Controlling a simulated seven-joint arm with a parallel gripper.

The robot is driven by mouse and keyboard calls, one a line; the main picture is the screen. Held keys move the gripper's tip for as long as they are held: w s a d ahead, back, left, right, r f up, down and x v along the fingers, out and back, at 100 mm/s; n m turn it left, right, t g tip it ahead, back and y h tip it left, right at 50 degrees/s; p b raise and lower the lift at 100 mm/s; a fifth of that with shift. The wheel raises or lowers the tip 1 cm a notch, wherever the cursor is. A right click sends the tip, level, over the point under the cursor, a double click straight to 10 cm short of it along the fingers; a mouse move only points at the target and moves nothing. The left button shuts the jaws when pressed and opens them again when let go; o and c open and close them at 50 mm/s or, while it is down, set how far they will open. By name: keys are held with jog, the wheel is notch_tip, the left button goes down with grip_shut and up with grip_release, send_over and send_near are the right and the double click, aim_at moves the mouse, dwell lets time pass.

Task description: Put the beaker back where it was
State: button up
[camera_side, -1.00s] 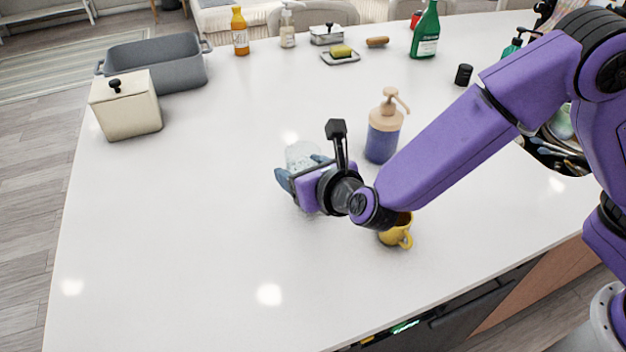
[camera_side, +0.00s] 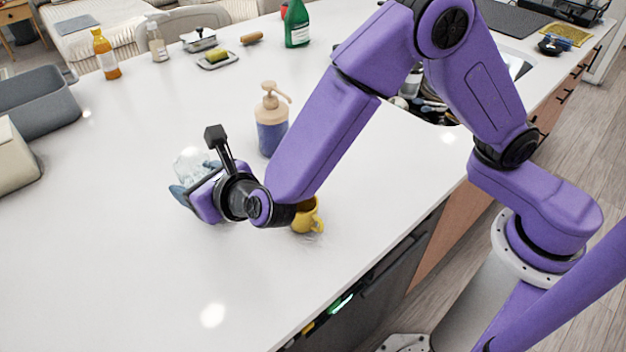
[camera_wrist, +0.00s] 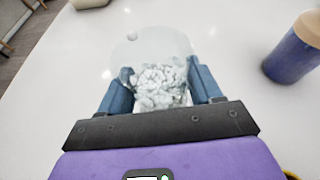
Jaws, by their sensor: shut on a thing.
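The beaker (camera_side: 192,163) is a clear, see-through vessel with a pale, crumbly-looking texture showing through it. My gripper (camera_side: 193,190) is shut on it, with the blue fingers on either side. In the wrist view the beaker (camera_wrist: 158,75) sits between the two fingertips (camera_wrist: 158,92), and its round clear outline reaches beyond them. It is low over the white counter; I cannot tell whether it touches the surface. Its lower part is hidden by my gripper in the side view.
A blue soap dispenser (camera_side: 271,135) with a tan pump stands right of the beaker. A yellow mug (camera_side: 308,217) is partly behind my wrist. A grey basin (camera_side: 40,105) and a cream box (camera_side: 12,160) stand at left. The front-left counter (camera_side: 110,270) is clear.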

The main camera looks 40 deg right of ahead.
jog(key=s+d+r+m+g+h, duration=0.1)
jog(key=s+d+m+h, duration=0.2)
jog(key=s+d, duration=0.65)
jog(key=s+d+r+m+g+h, duration=0.15)
jog(key=s+d+m+h, duration=0.35)
jog(key=d, duration=0.8)
jog(key=s+d+r+m+h, duration=0.1)
jog(key=s+d+r+h, duration=0.1)
jog(key=s+d, duration=0.8)
jog(key=w+f, duration=0.3)
jog(key=w, duration=0.1)
jog(key=w+f, duration=0.3)
jog(key=w, duration=0.2)
jog(key=w+a+f, duration=0.1)
jog(key=w+f, duration=0.2)
jog(key=w, duration=0.1)
jog(key=shift+w, duration=0.15)
jog(key=shift+w+f, duration=0.55)
jog(key=shift+f, duration=1.55)
jog(key=shift+f, duration=0.2)
jog(key=o, duration=1.2)
